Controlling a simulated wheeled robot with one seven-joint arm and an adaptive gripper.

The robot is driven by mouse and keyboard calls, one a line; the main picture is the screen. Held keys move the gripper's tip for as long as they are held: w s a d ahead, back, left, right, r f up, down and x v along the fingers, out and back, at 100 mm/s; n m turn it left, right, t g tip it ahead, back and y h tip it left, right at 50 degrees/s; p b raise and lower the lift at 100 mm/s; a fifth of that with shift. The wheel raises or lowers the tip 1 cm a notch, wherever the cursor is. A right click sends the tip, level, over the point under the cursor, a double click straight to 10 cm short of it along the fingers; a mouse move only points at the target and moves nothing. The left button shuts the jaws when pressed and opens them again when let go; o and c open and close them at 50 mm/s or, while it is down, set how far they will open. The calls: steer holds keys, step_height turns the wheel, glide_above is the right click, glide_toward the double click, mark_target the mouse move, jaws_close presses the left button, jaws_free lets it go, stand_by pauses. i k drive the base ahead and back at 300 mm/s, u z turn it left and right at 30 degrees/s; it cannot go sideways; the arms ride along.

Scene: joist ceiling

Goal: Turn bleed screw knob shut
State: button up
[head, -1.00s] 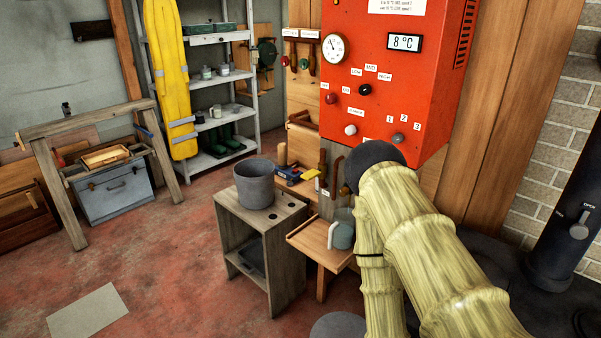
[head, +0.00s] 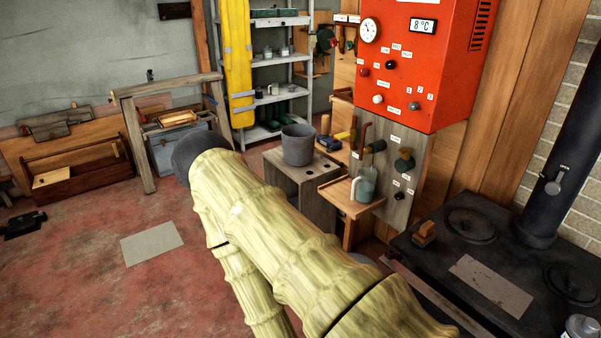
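The red heater cabinet (head: 410,60) hangs on the wooden wall at the upper right. Below it is a grey board (head: 427,165) with pipes, a green-and-brass fitting (head: 404,160) and small dark knobs (head: 398,195) beside white labels. The labels are too small to read, so I cannot tell which part is the bleed screw knob. A grey-green jug (head: 363,185) stands on a small wooden shelf (head: 336,193) just left of the board. My pale, bamboo-like arm crosses the lower middle, left of the board and apart from it. My gripper is not visible.
A grey bucket (head: 297,146) stands on a wooden stand (head: 318,200) left of the shelf. A black stove (head: 480,270) with a flue pipe (head: 560,160) fills the lower right. A sawhorse (head: 137,140) and toolbox (head: 80,175) are at left.

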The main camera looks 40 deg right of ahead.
mark_target(367, 150)
steer(key=u, duration=0.35)
steer(key=i, duration=1.6)
steer(key=z, duration=0.75)
steer(key=i, duration=1.6)
steer(key=z, duration=1.6)
steer(key=i, duration=0.85)
steer(key=z, duration=1)
steer(key=i, duration=0.25)
steer(key=z, duration=0.2)
steer(key=k, duration=0.25)
steer(key=z, duration=1.1)
